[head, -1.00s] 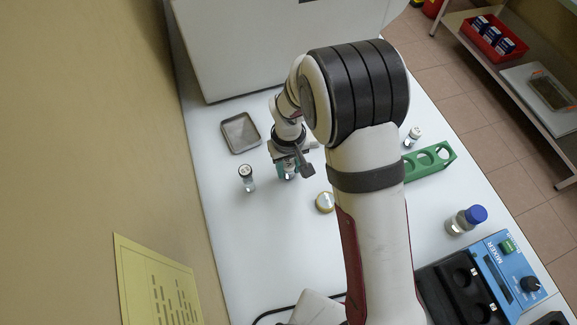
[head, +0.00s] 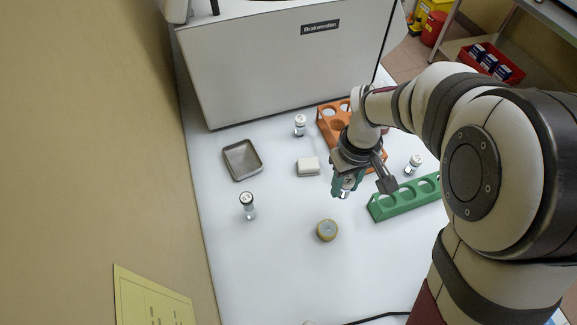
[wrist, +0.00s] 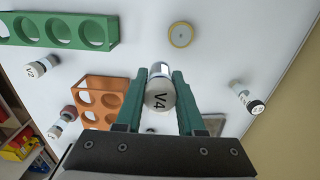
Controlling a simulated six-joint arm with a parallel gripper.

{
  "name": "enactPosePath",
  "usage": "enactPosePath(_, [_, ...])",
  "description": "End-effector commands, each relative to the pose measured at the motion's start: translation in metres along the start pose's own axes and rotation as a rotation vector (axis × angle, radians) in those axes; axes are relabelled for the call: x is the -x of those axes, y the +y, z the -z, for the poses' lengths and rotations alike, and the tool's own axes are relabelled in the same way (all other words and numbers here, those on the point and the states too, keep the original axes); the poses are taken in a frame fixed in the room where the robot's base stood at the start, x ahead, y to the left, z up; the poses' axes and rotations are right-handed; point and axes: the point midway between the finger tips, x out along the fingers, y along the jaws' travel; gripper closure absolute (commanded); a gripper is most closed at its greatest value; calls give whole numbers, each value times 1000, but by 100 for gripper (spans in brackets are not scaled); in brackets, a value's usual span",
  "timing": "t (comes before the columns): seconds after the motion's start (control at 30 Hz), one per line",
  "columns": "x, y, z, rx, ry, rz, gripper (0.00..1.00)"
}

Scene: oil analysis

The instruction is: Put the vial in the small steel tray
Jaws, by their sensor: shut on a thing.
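My gripper (head: 345,188) is shut on a vial with a pale cap marked V4 (wrist: 158,97), which sits between the green fingers in the wrist view. In the head view the fingers hide most of this vial. The small steel tray (head: 242,160) is a shallow grey square, empty, on the table to the left of my gripper and farther back. In the wrist view only a part of the tray (wrist: 214,125) shows beside the right finger. My gripper is not over the tray.
A dark-capped vial (head: 248,206) stands in front of the tray. Other vials stand behind (head: 299,126) and to the right (head: 414,164). An orange rack (head: 333,122), a green rack (head: 402,200), a small white block (head: 308,166) and a round yellow-rimmed item (head: 327,230) surround my gripper.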

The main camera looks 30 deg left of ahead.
Motion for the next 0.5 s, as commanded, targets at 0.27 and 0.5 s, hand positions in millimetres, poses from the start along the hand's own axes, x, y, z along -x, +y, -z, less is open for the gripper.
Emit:
enactPosePath(0.27, [4, -25, 79, 4, 0, -4, 100])
enactPosePath(0.5, [5, -67, 143, -7, 0, -4, 100])
